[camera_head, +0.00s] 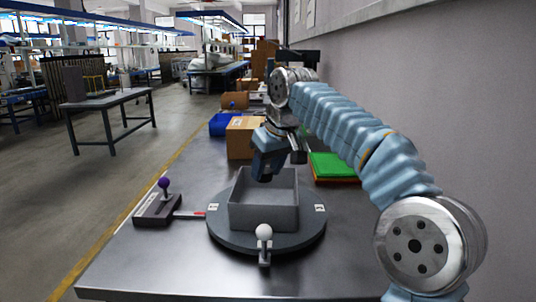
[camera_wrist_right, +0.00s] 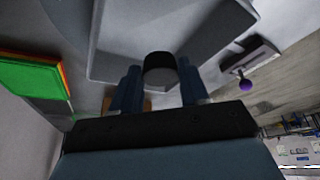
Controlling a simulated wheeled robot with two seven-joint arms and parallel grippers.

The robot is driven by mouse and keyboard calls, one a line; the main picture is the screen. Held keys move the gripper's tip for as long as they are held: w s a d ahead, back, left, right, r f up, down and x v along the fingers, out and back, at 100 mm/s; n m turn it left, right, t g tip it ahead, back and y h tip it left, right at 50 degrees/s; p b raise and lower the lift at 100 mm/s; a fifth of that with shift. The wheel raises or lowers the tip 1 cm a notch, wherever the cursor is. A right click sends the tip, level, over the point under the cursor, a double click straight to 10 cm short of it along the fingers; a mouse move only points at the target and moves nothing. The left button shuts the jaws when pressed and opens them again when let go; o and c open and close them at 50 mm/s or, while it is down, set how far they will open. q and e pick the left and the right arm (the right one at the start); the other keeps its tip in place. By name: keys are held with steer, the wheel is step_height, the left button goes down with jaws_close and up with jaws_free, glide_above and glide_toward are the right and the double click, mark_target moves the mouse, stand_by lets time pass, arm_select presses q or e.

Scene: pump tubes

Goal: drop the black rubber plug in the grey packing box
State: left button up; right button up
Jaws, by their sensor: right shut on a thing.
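The grey packing box (camera_head: 264,218) is open-topped and stands on a round dark turntable (camera_head: 222,234) on the metal table. My right gripper (camera_head: 264,176) points down over the far part of the box. In the right wrist view my right gripper (camera_wrist_right: 160,80) is shut on the black rubber plug (camera_wrist_right: 160,66), which sits between its two fingertips. The box (camera_wrist_right: 115,38) lies beyond the plug in that view. My left gripper is not in view.
A lever unit with a purple knob (camera_head: 164,183) stands left of the turntable. A white-knobbed post (camera_head: 264,233) is at the turntable's front. A cardboard box (camera_head: 240,140), a blue bin (camera_head: 224,123) and green trays (camera_head: 333,166) are behind. The table's front left is clear.

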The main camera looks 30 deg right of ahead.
mark_target(270, 179)
steer(key=shift+w+d, duration=0.15)
steer(key=shift+w, duration=0.1)
steer(key=shift+f, duration=0.2)
step_height(270, 179, down, 5)
steer(key=shift+f+b, duration=0.1)
steer(key=shift+b, duration=0.4)
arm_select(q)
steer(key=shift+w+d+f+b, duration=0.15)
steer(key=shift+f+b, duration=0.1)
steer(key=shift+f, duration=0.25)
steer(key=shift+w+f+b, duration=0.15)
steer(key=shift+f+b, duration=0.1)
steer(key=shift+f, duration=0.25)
arm_select(e)
steer(key=shift+f, duration=0.55)
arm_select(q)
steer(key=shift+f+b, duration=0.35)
arm_select(e)
steer(key=shift+f, duration=0.45)
steer(key=o, duration=1.2)
steer(key=shift+r, duration=0.1)
